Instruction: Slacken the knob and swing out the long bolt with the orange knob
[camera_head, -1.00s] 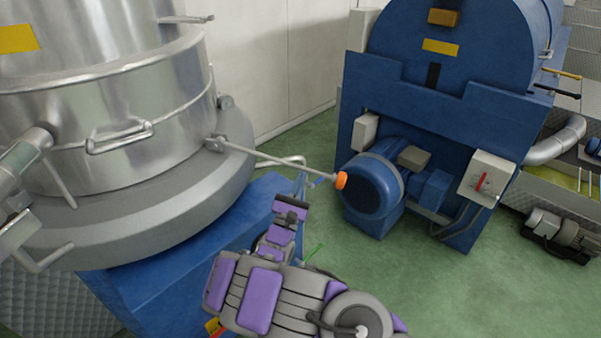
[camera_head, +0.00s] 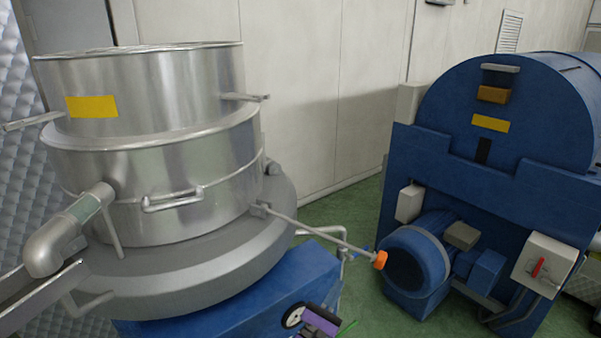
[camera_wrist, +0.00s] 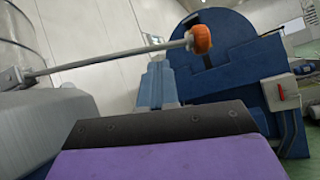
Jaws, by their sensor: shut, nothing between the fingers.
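The long bolt (camera_head: 320,234) is a thin grey rod. It juts out from a bracket on the rim of the round steel vessel (camera_head: 160,195), sloping down to the right in the head view. The orange knob (camera_head: 381,260) sits at its free end. In the wrist view the bolt (camera_wrist: 110,58) crosses the upper part, with the knob (camera_wrist: 201,38) above and right of centre. My gripper (camera_wrist: 158,84) is shut and empty, below the bolt and left of the knob in that view, apart from both. In the head view only a purple and black part of my arm shows at the bottom edge.
A blue machine with a motor (camera_head: 418,260) stands behind and right of the knob. A grey switch box (camera_head: 545,262) with a red handle is on its front. The vessel stands on a blue base (camera_head: 240,300). Green floor lies between the machines.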

